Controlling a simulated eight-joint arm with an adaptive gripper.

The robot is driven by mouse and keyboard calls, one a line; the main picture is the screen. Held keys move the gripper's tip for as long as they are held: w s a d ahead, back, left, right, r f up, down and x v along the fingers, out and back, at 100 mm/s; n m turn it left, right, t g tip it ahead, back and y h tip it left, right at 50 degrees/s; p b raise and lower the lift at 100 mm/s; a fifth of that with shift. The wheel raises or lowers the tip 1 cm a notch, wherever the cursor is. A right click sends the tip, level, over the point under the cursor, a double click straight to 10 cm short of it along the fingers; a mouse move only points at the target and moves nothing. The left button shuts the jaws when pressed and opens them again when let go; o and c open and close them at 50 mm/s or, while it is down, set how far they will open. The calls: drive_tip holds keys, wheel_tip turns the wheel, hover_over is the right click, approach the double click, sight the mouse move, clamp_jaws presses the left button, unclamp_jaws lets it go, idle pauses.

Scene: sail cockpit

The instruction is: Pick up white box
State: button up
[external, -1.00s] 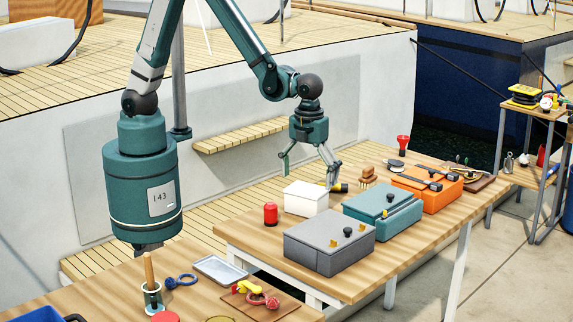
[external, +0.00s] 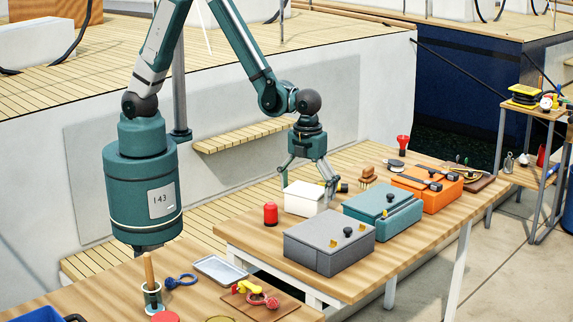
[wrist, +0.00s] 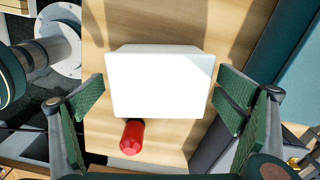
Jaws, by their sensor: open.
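The white box (external: 304,200) stands on the wooden table, left of the teal box in the external view. In the wrist view the white box (wrist: 160,82) lies between the two fingers, with a gap on each side. My gripper (external: 307,184) is open and directly above the box, its fingertips down at about the height of its top. In the wrist view my gripper (wrist: 168,98) shows its green finger pads spread apart on the left and right. I cannot tell whether a fingertip touches the box.
A red cylinder (external: 270,214) stands close to the box on the left. A grey box (external: 315,255), a teal box (external: 372,218) and an orange box (external: 440,192) stand nearby on the table (external: 270,246). A brush (external: 367,178) lies behind.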

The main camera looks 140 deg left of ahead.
drive_tip(key=shift+f, duration=0.45)
drive_tip(key=shift+c, duration=0.4)
drive_tip(key=c, duration=1)
